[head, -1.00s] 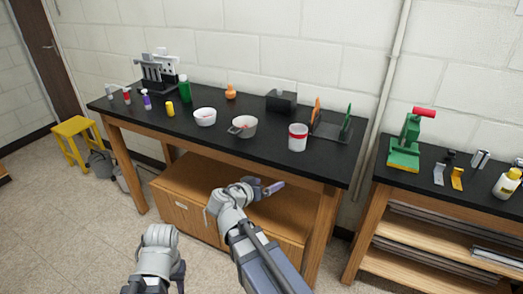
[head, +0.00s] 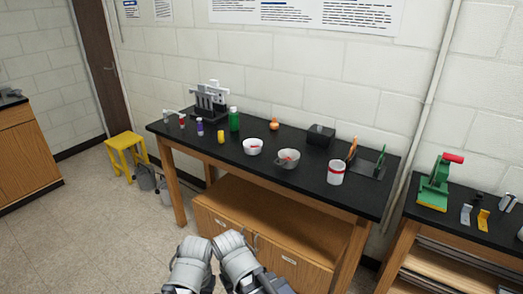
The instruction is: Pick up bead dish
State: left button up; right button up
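A small white bowl (head: 253,147) with red bits in it stands on the black-topped bench near the middle. Beside it to the right is a grey bowl with a side handle (head: 288,159), also with something red inside. I cannot tell for certain which of the two is the bead dish. Both stand upright and nothing touches them. My two arms show only as grey links at the bottom edge, well below and in front of the bench. Neither gripper's fingers show.
The black bench top (head: 318,186) also carries a white cup with a red band (head: 336,172), a green bottle (head: 234,119), a yellow bottle (head: 221,137) and a black box (head: 320,135). A yellow stool (head: 126,147) stands left. A second bench is at right.

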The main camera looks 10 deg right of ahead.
aim_at(247, 143)
jog(key=z, duration=0.4)
jog(key=i+j+z, duration=0.1)
jog(key=z, duration=0.3)
jog(key=j+z, duration=0.15)
jog(key=z, duration=0.25)
jog(key=j+z, duration=0.1)
jog(key=z, duration=0.3)
jog(key=j+z, duration=0.35)
jog(key=j, duration=0.25)
jog(key=j+z, duration=0.3)
jog(key=j, duration=0.25)
jog(key=k+j+z, duration=0.1)
jog(key=j+z, duration=0.25)
jog(key=j, duration=0.2)
jog(key=k+j, duration=0.1)
jog(key=j, duration=0.3)
jog(key=k+j, duration=0.1)
jog(key=j, duration=0.3)
jog(key=k+j, duration=0.15)
jog(key=j, duration=0.25)
